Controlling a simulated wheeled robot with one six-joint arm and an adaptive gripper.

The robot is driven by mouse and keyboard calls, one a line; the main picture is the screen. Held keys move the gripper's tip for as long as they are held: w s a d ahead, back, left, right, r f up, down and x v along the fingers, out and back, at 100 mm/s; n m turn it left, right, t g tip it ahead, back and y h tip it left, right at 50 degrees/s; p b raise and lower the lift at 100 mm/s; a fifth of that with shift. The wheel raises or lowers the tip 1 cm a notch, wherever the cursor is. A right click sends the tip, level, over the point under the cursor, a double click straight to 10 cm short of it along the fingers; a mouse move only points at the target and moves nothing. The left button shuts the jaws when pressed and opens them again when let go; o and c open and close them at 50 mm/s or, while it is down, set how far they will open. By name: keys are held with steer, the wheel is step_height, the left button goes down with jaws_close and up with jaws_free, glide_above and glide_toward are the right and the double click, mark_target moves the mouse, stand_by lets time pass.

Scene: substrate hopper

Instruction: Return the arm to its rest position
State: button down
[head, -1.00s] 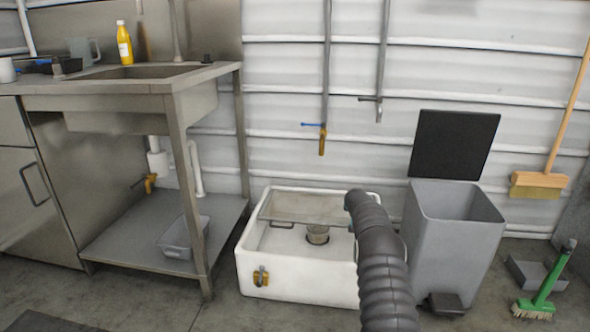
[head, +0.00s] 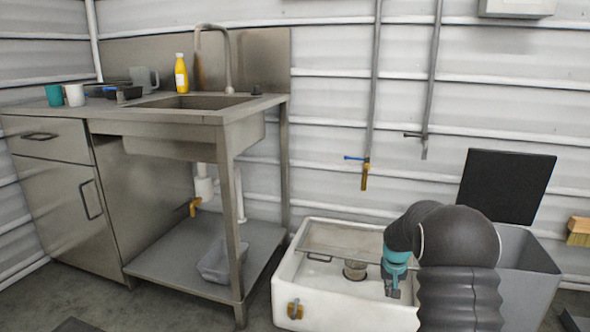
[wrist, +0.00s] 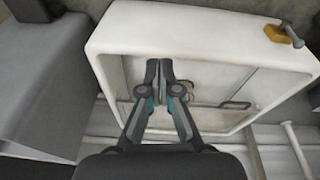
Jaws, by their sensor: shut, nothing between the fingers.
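My gripper (head: 393,286) is at the end of my dark arm at the lower right of the head view, above the right part of a white floor basin (head: 300,262). In the wrist view my gripper (wrist: 159,82) has its fingers together with nothing between them. The white basin (wrist: 110,40) lies beyond the fingertips there. A round grey piece (head: 355,269) sits in the basin beside my gripper. My arm hides part of the basin's right side.
A grey bin (head: 530,262) with a raised black lid (head: 507,186) stands right of the basin, partly behind my arm. A steel sink table (head: 233,112) is on the left, with a grey tub (head: 220,262) on its lower shelf. A tap pipe (head: 366,172) hangs above the basin.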

steer(key=s+a+r+t+p, duration=0.1)
steer(key=s+a+r, duration=0.3)
steer(key=s+r, duration=0.5)
steer(key=s+a+r+n+t+p, duration=0.1)
steer(key=s+a+r+p, duration=0.2)
steer(key=s+r, duration=0.7)
steer(key=s+a+r+n+t+y+p, duration=0.1)
steer(key=s+a+r, duration=0.5)
steer(key=s, duration=1.6)
step_height(320, 180, up, 4)
steer(key=shift+r+p, duration=0.1)
steer(key=shift+p, duration=0.75)
